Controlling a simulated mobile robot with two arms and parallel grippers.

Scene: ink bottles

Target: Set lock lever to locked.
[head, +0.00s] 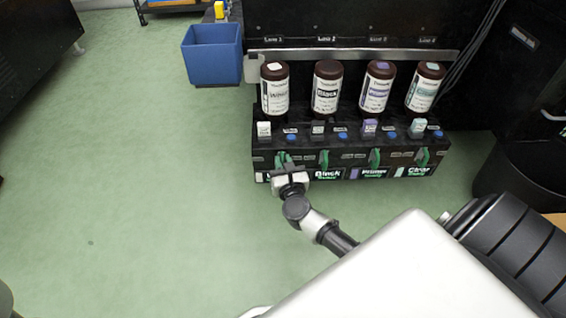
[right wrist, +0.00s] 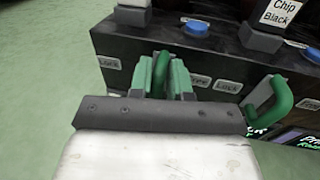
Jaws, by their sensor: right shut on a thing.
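A black dispenser base (head: 262,151) carries a row of green levers. My right gripper (head: 288,168) is at the leftmost green lever (head: 281,157), in front of the base, and is shut on it. In the right wrist view the lever (right wrist: 161,72) rises between the fingertips (right wrist: 162,80), which hide its lower part. A "Lock" label (right wrist: 109,63) is on its left and a "Free" label (right wrist: 198,80) on its right. I cannot tell clearly which label the lever points to. My left gripper is not in view.
Several brown ink bottles (head: 326,89) stand in a row above the base, with blue buttons (head: 291,137) below them. The neighbouring green lever (right wrist: 270,104) is close to the right of my gripper. A blue bin (head: 212,62) stands behind left. The green floor at left is clear.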

